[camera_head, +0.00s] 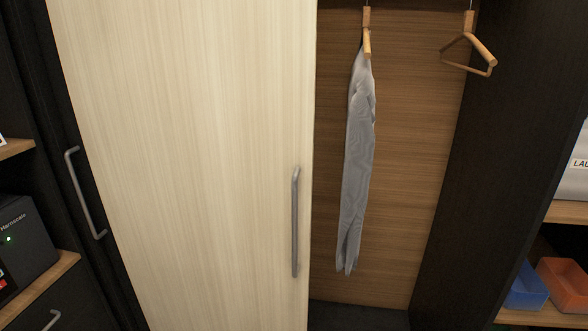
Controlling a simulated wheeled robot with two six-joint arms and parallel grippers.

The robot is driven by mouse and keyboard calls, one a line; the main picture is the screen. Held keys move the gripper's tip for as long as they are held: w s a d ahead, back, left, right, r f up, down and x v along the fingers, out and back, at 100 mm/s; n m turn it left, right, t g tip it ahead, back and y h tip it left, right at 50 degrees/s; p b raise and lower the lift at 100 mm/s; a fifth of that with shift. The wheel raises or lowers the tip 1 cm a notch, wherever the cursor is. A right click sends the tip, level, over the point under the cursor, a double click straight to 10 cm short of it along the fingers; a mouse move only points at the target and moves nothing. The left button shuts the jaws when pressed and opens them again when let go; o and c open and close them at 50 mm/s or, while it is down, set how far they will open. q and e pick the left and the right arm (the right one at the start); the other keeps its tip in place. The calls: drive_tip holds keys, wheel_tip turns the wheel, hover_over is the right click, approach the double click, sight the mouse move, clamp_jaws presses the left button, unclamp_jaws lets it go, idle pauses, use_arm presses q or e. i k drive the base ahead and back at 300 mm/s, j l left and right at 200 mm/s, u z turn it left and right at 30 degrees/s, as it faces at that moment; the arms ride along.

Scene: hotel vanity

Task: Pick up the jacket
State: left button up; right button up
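A light grey garment (358,150), which appears to be the jacket, hangs narrow and edge-on inside the open part of the wardrobe. It hangs from a wooden hanger (367,36) at the top of the compartment. Its lower end hangs free above the dark wardrobe floor. Neither of my grippers is in the head view.
A pale wooden door (190,150) with a metal handle (295,222) covers the left. An empty wooden hanger (470,54) hangs right of the garment. A blue bin (526,288) and an orange bin (563,284) stand on a right shelf. A dark safe-like box (28,235) sits left.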

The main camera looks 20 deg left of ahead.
sight(360, 137)
drive_tip(key=u, duration=1.35)
drive_tip(key=l+z, duration=0.4)
drive_tip(key=l, duration=1.15)
drive_tip(key=i, duration=0.05)
